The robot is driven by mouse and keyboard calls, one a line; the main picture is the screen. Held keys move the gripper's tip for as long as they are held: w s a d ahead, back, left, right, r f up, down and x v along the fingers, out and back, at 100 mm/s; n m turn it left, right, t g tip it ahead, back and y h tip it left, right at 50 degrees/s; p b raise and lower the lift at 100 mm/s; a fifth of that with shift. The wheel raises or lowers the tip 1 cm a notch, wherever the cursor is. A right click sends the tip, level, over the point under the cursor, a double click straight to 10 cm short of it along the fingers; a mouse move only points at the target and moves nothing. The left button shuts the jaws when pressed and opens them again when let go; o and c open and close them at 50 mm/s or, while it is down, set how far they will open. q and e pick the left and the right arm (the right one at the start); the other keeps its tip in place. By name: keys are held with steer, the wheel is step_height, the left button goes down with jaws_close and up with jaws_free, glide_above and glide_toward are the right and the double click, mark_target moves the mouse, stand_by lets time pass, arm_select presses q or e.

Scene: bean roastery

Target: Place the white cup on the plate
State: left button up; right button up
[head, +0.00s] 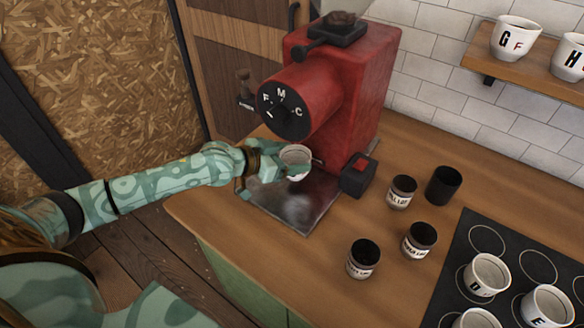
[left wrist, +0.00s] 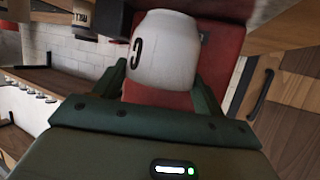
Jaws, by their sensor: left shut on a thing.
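My left gripper (head: 284,168) is shut on a white cup (head: 295,156), just in front of the red grinder and above a metal plate. The cup's open mouth shows in the head view. In the left wrist view the cup (left wrist: 165,52) sits between the two fingers and bears a dark letter that looks like C. The square grey metal plate (head: 292,208) lies on the wooden counter below the grinder. It is partly hidden by the gripper. I cannot tell the exact gap between cup and plate. My right gripper is not in view.
The red grinder (head: 352,85) with a black dial (head: 284,110) stands behind the cup. Several dark canisters (head: 364,258) stand to the right on the counter. A black mat (head: 452,275) with ring marks holds lettered white cups. A wall shelf (head: 520,75) holds more cups.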

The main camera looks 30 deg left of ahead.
arm_select(q)
steer(key=shift+w+d+f, duration=0.1)
steer(key=shift+w, duration=0.1)
step_height(320, 180, down, 3)
steer(key=shift+f+b, duration=0.2)
steer(key=shift+b, duration=0.55)
